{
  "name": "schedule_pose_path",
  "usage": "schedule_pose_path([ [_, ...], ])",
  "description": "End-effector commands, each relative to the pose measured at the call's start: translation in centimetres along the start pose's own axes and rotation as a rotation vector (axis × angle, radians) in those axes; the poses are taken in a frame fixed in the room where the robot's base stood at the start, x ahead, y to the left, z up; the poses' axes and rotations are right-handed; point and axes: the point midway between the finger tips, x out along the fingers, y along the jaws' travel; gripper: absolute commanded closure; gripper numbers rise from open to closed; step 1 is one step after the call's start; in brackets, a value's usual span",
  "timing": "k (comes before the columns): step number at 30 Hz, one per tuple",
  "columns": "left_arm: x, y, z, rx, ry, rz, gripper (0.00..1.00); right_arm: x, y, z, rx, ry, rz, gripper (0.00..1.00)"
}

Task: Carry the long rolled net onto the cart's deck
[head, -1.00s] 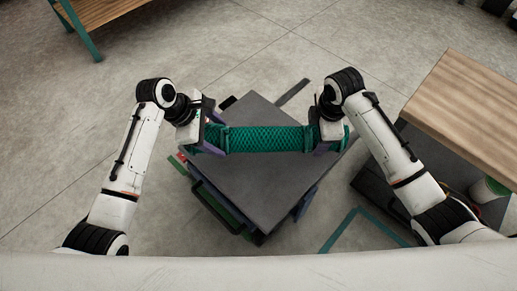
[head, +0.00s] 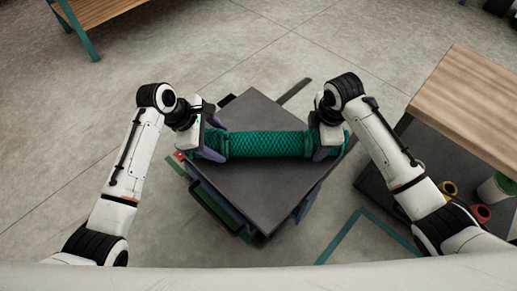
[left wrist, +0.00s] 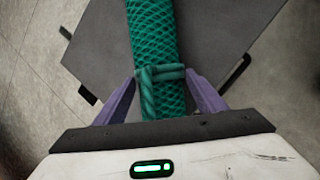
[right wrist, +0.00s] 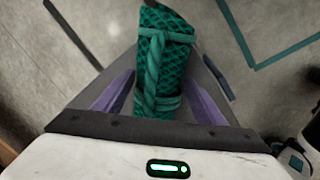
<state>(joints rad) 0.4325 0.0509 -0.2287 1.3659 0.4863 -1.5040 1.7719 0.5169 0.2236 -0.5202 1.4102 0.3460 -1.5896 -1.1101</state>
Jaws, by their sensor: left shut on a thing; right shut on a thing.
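The long rolled net (head: 267,144) is a green mesh roll with rope ties near its ends. It lies level across the cart's dark grey deck (head: 255,195) in the head view; I cannot tell whether it touches the deck. My left gripper (head: 213,146) is shut on its left end, and my right gripper (head: 331,143) is shut on its right end. In the left wrist view the purple fingers flank the net (left wrist: 155,50) at a rope tie. In the right wrist view they flank the net's end (right wrist: 163,60). Both ends of the roll reach about the deck's edges.
A wooden-topped bench (head: 480,105) with a dark lower shelf stands at the right, holding a white-and-green container (head: 494,188) and small coloured spools. Another bench (head: 95,10) is at the top left. The concrete floor around the cart is mostly clear.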

Motion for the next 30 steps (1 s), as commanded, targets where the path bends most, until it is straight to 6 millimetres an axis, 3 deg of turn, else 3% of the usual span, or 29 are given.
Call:
schedule_pose_path([
  [3,0.8,-0.1,-0.4,0.004,0.0,0.004,0.96,0.9,0.0,0.1,0.002,-0.002,0.003,0.96],
  [4,0.7,-0.1,-0.4,0.003,0.002,0.0,0.32,0.8,-0.1,0.2,0.002,-0.003,0.0,0.32],
  [7,0.6,-0.1,-0.3,0.002,0.002,0.0,0.17,0.7,-0.1,0.1,0.002,-0.003,0.0,0.17],
  [19,-0.2,0.0,-0.2,0.001,0.0,0.003,0.17,0.6,-0.1,0.0,0.0,0.0,0.0,0.17],
  [30,-7.6,0.0,-0.3,0.002,0.001,0.005,0.17,0.6,-0.1,0.0,0.0,0.0,0.0,0.17],
])
